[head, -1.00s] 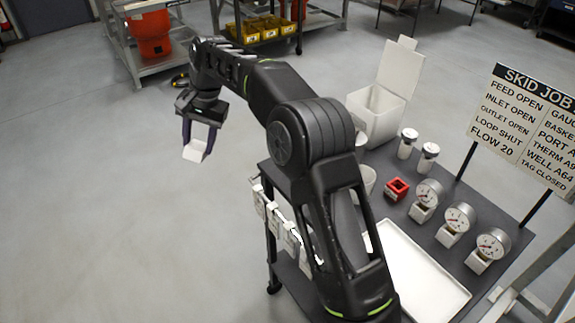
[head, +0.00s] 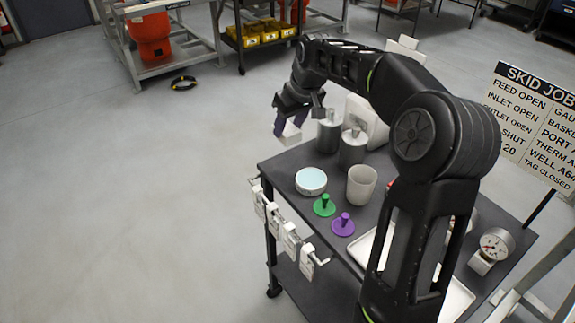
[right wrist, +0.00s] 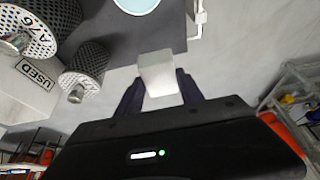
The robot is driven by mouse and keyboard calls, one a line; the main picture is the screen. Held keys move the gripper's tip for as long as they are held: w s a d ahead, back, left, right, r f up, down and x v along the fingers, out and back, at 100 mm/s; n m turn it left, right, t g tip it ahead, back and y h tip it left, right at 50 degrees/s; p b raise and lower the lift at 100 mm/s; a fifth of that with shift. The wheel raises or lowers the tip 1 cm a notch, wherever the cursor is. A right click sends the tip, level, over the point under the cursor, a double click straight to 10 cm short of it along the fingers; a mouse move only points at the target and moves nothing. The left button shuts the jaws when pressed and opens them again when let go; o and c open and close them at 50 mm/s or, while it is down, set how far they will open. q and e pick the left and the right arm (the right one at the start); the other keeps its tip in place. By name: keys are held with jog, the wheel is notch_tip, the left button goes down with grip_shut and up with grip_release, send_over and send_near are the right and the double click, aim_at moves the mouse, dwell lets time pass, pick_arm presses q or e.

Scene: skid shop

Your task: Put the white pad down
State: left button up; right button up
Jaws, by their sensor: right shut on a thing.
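The white pad (head: 291,134) is a small white block between the fingers of my right gripper (head: 292,124). In the head view it is near the far left corner of the dark cart top (head: 285,166); its height above the cart is hard to judge. In the right wrist view the pad (right wrist: 158,72) sticks out past the two dark fingers of the gripper (right wrist: 160,90), with the cart's edge behind it. My left gripper is not in view.
Two grey mesh cylinders (head: 328,131) and a white box (head: 366,122), marked USED in the wrist view, stand close right of the pad. A pale-blue-topped dish (head: 311,181), cup (head: 361,185), green piece (head: 324,206) and purple piece (head: 343,224) sit nearer. Tags (head: 290,238) hang along the cart's left side.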

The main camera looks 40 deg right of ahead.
aim_at(296, 141)
jog(key=shift+f, duration=0.1)
jog(key=shift+f, duration=2.4)
jog(key=shift+f, duration=2.35)
jog(key=o, duration=1.2)
jog(key=shift+f, duration=0.15)
jog(key=v, duration=0.8)
jog(key=shift+w+d+b, duration=0.1)
jog(key=shift+d+b, duration=0.05)
jog(key=shift+b, duration=0.15)
jog(key=shift+f, duration=0.1)
